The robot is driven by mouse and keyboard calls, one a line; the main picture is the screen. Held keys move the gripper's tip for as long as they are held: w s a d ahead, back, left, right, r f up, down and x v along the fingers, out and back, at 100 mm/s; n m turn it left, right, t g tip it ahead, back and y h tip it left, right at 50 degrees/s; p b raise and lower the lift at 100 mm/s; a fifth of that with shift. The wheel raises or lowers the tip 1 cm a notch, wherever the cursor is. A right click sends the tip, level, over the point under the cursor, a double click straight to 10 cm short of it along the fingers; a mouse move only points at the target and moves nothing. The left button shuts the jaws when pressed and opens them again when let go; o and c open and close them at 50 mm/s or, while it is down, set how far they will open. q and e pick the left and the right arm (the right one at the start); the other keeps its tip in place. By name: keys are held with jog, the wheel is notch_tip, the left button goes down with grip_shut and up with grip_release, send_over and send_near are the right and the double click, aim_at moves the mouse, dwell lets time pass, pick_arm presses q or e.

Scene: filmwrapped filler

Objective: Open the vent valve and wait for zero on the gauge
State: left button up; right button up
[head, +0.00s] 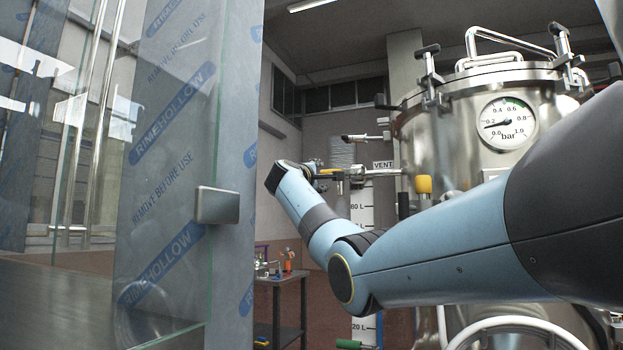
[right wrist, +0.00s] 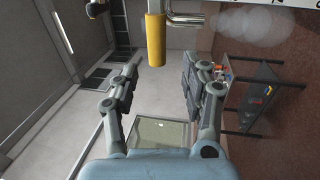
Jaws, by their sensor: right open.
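The steel vessel (head: 455,110) stands at the right in the head view. Its round gauge (head: 508,122) has the needle between 0.0 and 0.2 bar. A VENT label (head: 383,164) marks a side pipe on the vessel's left. A yellow valve handle (right wrist: 155,40) shows beside a metal pipe (right wrist: 186,20) in the right wrist view. My left gripper is out of view.
A glass panel with blue-printed protective film (head: 170,170) and a metal clamp (head: 217,205) fills the left side. A dark table (head: 280,280) with small items stands behind it. A second yellow-topped part (head: 424,184) is close to my right arm.

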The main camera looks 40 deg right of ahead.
jog(key=v, duration=0.5)
jog(key=shift+a+f, duration=0.15)
jog(key=shift+a, duration=0.05)
dwell(0.4)
